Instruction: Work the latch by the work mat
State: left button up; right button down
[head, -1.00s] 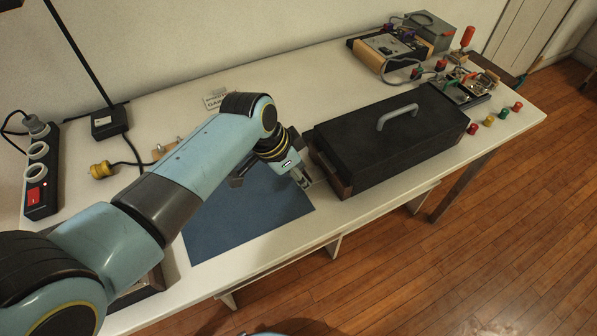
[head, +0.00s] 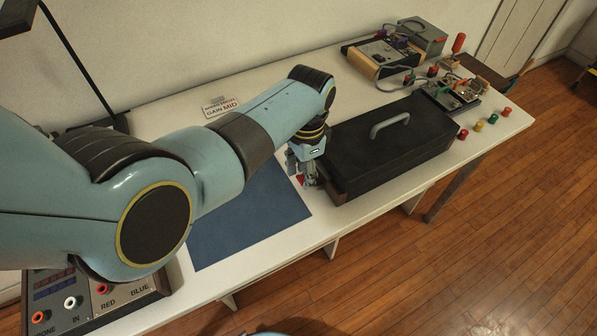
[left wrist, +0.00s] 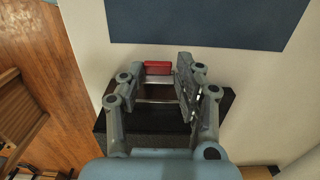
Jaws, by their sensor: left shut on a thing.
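The blue work mat (head: 250,225) lies flat on the white bench. It also shows at the top of the left wrist view (left wrist: 210,20). A long black case (head: 395,148) with a grey handle lies to its right. At the case's mat-side end is a latch with a red tab (left wrist: 157,68) and pale metal bars. My left gripper (head: 308,180) reaches down at that end. In the left wrist view its fingers (left wrist: 160,80) are either side of the red tab, shut on the latch. The fingers hide part of the latch. My right gripper is not in view.
An instrument panel with coloured sockets (head: 95,300) is at the lower left. A label card (head: 222,106) lies behind my arm. Electrical boxes (head: 385,58) and several coloured caps (head: 479,126) are at the far right. The mat is clear.

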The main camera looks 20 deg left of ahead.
pick_arm(q)
jog(key=shift+w+d+r+g+y+b, duration=0.15)
jog(key=shift+d+g+y+b, duration=0.45)
jog(key=shift+g+b, duration=0.2)
jog(key=o, duration=1)
jog(key=shift+r, duration=0.15)
jog(key=shift+o, duration=0.2)
jog(key=shift+w+a, duration=0.15)
